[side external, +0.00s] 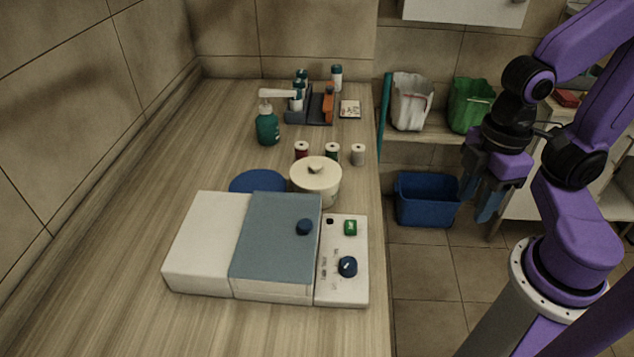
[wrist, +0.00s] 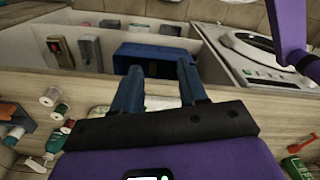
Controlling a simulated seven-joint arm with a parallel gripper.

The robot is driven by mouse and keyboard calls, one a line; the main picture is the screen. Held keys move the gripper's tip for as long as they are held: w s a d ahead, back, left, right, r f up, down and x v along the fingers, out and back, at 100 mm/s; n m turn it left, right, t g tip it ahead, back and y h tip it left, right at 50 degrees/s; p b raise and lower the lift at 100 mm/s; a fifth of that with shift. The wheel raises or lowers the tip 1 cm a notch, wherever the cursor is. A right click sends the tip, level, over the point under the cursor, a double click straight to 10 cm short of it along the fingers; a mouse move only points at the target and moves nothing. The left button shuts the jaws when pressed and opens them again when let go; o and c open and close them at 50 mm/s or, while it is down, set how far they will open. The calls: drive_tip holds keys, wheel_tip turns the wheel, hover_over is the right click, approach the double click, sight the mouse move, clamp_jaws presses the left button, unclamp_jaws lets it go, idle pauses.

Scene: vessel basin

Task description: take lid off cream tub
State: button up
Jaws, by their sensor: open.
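A round cream tub (side external: 318,194) stands on the wooden counter behind the white device. Its cream lid (side external: 330,176) is on top, with a small knob (side external: 315,168) in the middle. The tub's lower front is partly hidden by the device. My gripper (side external: 480,208) hangs to the right of the counter, well away from the tub, with its fingers pointing down. In the wrist view its two blue fingers (wrist: 160,88) are apart with nothing between them. I cannot make out the tub in the wrist view.
A device with a blue-grey cover (side external: 275,245) and a knob panel fills the counter front. A blue disc (side external: 257,182) lies left of the tub. Several spools (side external: 332,150), a green pump bottle (side external: 267,128) and an organiser (side external: 312,108) stand behind. A blue bin (side external: 426,199) is right of the counter.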

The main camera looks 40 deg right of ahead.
drive_tip(key=shift+o, duration=1.4)
wheel_tip(320, 180, up, 12)
drive_tip(key=m, duration=3.2)
hover_over(316, 164)
drive_tip(key=f, duration=1.1)
drive_tip(key=shift+d+f, duration=0.2)
drive_tip(key=shift+f, duration=0.1)
drive_tip(key=shift+a+f, duration=0.15)
drive_tip(key=shift+f, duration=1.25)
drive_tip(key=shift+a+f, duration=0.1)
drive_tip(key=shift+f, duration=1.25)
clamp_jaws()
